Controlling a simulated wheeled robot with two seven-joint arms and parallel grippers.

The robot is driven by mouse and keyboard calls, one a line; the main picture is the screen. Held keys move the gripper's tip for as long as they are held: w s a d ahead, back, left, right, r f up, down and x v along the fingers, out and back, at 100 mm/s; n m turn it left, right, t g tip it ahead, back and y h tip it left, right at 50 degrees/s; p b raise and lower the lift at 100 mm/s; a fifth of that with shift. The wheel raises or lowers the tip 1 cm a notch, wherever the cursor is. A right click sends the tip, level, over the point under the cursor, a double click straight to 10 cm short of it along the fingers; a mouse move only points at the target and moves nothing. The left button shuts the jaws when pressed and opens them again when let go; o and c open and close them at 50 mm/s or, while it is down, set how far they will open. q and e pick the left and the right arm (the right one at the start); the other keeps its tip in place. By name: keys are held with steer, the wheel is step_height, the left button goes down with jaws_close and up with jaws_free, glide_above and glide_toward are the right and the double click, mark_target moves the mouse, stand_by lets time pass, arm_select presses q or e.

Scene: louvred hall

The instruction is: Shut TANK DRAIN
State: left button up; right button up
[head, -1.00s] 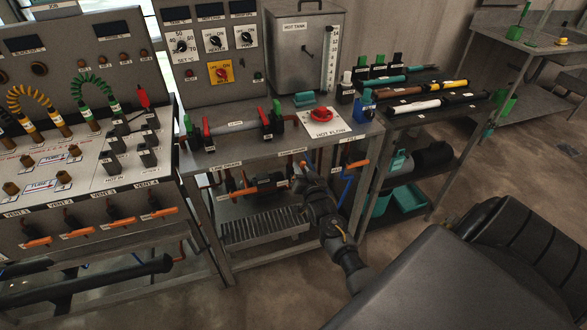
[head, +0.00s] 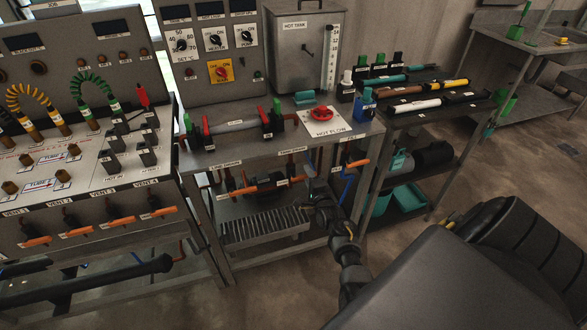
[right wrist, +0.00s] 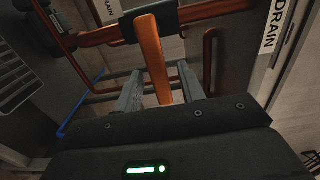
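The tank drain label (head: 290,150) is on the table's front edge in the head view. Below it, my right gripper (head: 307,193) reaches in under the tabletop. In the right wrist view an orange lever (right wrist: 152,50) hangs from a dark valve body (right wrist: 150,18) on a copper pipe. It points towards my right gripper (right wrist: 159,76) and lies crosswise to the pipe. The gripper's two grey fingers are apart, one on each side of the lever, with visible gaps. A tag ending in DRAIN (right wrist: 104,10) is beside the valve. My left gripper is not in view.
A red hot flow knob (head: 320,113) sits on the tabletop above. The loop drain label (head: 225,164) is to the left, and an orange fill lever (head: 358,162) is to the right. A slatted grate (head: 262,227) lies on the lower shelf. A blue pipe (head: 346,187) runs nearby.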

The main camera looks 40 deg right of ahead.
steer(key=p+v, duration=0.4)
steer(key=v, duration=0.3)
stand_by(0.4)
